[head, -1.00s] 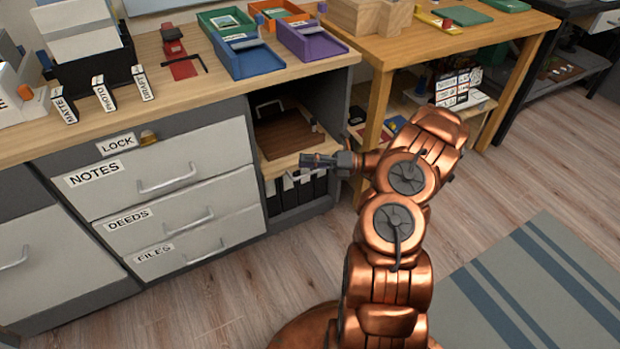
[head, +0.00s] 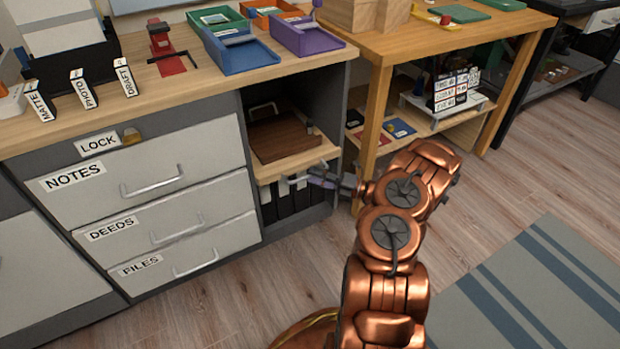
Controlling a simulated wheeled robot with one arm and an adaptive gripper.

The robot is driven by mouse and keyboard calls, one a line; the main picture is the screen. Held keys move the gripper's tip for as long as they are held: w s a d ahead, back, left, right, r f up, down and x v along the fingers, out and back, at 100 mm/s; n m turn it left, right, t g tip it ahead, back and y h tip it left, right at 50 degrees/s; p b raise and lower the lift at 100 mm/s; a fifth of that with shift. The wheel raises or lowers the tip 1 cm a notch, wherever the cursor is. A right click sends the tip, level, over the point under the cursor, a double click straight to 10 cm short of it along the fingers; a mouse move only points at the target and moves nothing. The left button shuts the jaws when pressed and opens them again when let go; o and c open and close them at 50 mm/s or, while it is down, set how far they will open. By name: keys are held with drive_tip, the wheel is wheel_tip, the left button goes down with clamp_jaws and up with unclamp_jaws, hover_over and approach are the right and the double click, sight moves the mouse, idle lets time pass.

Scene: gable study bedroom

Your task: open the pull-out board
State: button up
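The pull-out board (head: 268,172) is a light wood shelf in the open bay to the right of the drawers, above a row of dark binders. A dark brown flat case (head: 283,140) with a handle lies on it. I cannot tell how far the board sticks out. My copper arm reaches in from the lower right. My gripper (head: 322,180) is just in front of and slightly below the right part of the board's front edge. Its fingers are small and seen side-on, so contact and opening are unclear.
Left of the bay are drawers labelled NOTES (head: 150,178), DEEDS and FILES, all shut. Trays and signs stand on the desktop (head: 190,95). A wooden table leg (head: 376,125) stands close right of the bay. The floor (head: 230,295) in front of the drawers is clear.

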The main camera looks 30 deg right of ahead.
drive_tip(key=shift+x, duration=1.05)
clamp_jaws()
